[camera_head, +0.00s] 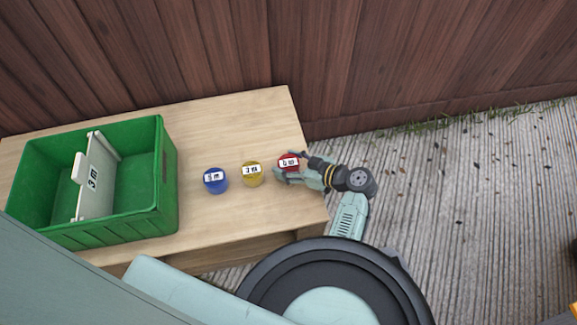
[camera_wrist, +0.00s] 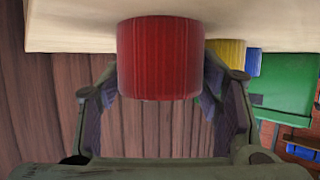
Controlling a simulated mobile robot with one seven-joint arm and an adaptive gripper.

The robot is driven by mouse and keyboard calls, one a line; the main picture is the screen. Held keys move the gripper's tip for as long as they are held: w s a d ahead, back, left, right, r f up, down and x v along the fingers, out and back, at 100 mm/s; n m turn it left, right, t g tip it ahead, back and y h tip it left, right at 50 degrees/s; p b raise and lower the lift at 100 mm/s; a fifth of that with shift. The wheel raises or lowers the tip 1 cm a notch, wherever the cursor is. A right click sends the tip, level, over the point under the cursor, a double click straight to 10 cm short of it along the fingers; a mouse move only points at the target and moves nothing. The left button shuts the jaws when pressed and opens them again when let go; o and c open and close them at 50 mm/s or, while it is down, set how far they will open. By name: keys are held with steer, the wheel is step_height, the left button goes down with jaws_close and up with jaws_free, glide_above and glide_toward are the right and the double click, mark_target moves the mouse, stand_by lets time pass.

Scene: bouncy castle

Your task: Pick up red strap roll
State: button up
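The red strap roll (camera_head: 288,162) stands at the right end of the wooden table, with a white label on top. In the wrist view the red strap roll (camera_wrist: 160,58) fills the upper middle, its bottom edge in clear sight. My gripper (camera_head: 290,168) reaches it from the right, with one finger on each side. In the wrist view my gripper (camera_wrist: 160,95) is open around the roll, with the fingertips close to its sides and partly hidden. I cannot tell whether either finger touches it.
A yellow roll (camera_head: 252,174) and a blue roll (camera_head: 215,181) stand to the left on the table (camera_head: 235,130). A green crate (camera_head: 165,185) with a white divider marked "3 m" (camera_head: 95,178) is at the left end. A wooden wall (camera_head: 400,60) runs behind.

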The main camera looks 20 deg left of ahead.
steer(key=c, duration=0.8)
steer(key=shift+r, duration=0.15)
